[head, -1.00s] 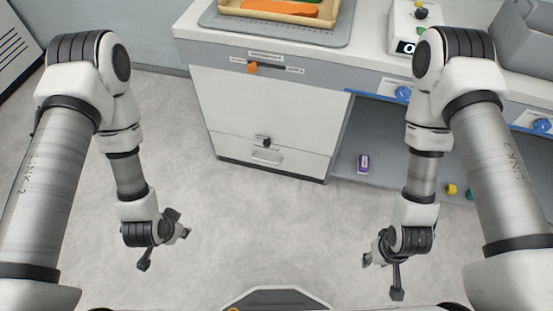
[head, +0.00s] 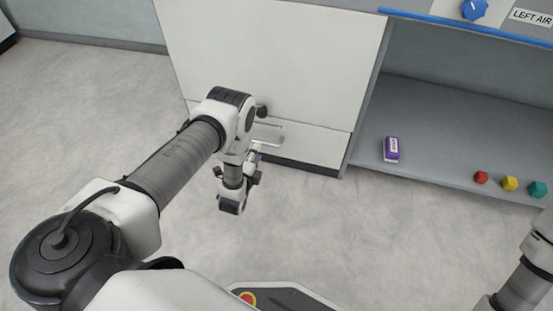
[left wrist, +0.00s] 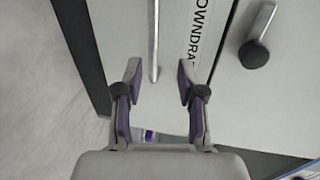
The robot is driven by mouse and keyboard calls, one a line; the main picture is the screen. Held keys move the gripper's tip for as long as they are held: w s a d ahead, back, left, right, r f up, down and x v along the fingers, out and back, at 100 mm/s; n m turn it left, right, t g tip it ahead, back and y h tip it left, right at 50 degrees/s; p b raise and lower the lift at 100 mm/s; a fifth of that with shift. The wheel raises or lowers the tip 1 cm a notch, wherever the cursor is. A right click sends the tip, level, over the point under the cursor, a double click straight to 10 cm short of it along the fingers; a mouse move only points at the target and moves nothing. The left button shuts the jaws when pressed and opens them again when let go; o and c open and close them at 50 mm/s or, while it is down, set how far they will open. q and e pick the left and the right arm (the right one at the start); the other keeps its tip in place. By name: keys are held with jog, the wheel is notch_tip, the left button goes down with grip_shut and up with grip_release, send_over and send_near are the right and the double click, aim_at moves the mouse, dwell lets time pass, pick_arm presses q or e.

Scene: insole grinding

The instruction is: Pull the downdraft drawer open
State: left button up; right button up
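The downdraft drawer (head: 320,143) is a white front low on the cabinet and looks shut. Its pale bar handle (head: 267,139) is partly behind my left gripper (head: 254,160). In the left wrist view, my left gripper (left wrist: 158,75) is open and empty. There the bar handle (left wrist: 154,35) runs down between its two fingertips; I cannot tell how far it lies behind them. My right gripper is out of view.
A dark-tipped knob (head: 262,112) sticks out above the drawer and also shows in the left wrist view (left wrist: 254,54). A purple box (head: 391,149) and red, yellow and green pieces (head: 510,184) lie on the open shelf (head: 440,120). The floor (head: 400,230) in front is clear.

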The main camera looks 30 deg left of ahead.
aim_at(262, 142)
pick_arm(q)
jog(key=b+x, duration=0.1)
jog(key=x, duration=0.1)
jog(key=b+x, duration=0.1)
jog(key=x, duration=0.2)
jog(key=f+b+x, duration=0.1)
jog(key=x, duration=0.1)
jog(key=shift+w+a+f+b, duration=0.1)
jog(key=shift+w+b, duration=0.05)
jog(key=shift+b, duration=0.15)
grip_shut()
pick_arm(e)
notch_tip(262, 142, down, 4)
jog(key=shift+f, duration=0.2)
